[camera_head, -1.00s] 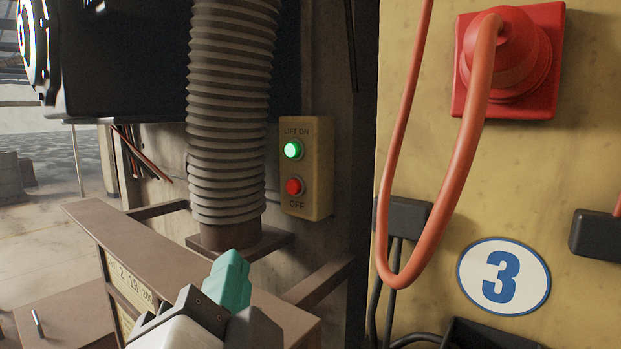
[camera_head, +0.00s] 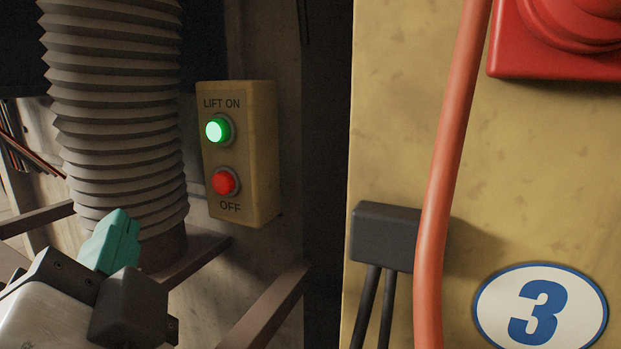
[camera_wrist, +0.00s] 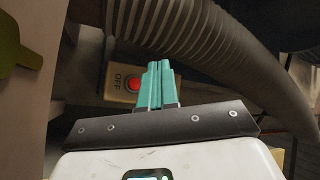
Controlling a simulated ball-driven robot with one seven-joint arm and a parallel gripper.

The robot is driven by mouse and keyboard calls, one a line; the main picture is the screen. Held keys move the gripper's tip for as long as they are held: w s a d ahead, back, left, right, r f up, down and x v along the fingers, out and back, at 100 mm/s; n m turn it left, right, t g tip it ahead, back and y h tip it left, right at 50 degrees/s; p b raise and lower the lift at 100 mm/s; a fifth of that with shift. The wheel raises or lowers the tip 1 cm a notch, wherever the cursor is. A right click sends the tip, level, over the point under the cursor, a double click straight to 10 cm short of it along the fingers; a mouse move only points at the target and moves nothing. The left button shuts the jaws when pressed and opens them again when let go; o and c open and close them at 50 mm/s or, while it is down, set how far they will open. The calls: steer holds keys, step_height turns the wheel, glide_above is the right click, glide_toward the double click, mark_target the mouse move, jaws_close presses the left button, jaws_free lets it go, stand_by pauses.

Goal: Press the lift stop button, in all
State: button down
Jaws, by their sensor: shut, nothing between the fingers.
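A yellow lift control box (camera_head: 257,160) is mounted on the wall. Its upper button, under the words LIFT ON, is lit green (camera_head: 215,131). Its lower button, above the word OFF, is the red stop button (camera_head: 224,183). My gripper (camera_head: 122,222), with teal fingers, is shut and empty. In the head view it is to the lower left of the box, apart from it. In the wrist view the red button (camera_wrist: 134,84) shows just left of my fingertips (camera_wrist: 160,66), and the fingers hide part of the box (camera_wrist: 120,88).
A ribbed grey hose (camera_head: 115,110) stands left of the box, close behind my gripper in the head view. Brown metal beams (camera_head: 265,310) run below the box. An orange hose (camera_head: 449,170) hangs before the yellow panel (camera_head: 395,110) at right.

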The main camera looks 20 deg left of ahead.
mark_target(223, 183)
steer(key=w+p, duration=0.3)
steer(key=w, duration=0.5)
steer(key=shift+w+d, duration=0.3)
steer(key=shift+d, duration=0.1)
steer(key=shift+w, duration=0.1)
stand_by(1.7)
steer(key=shift+w, duration=0.3)
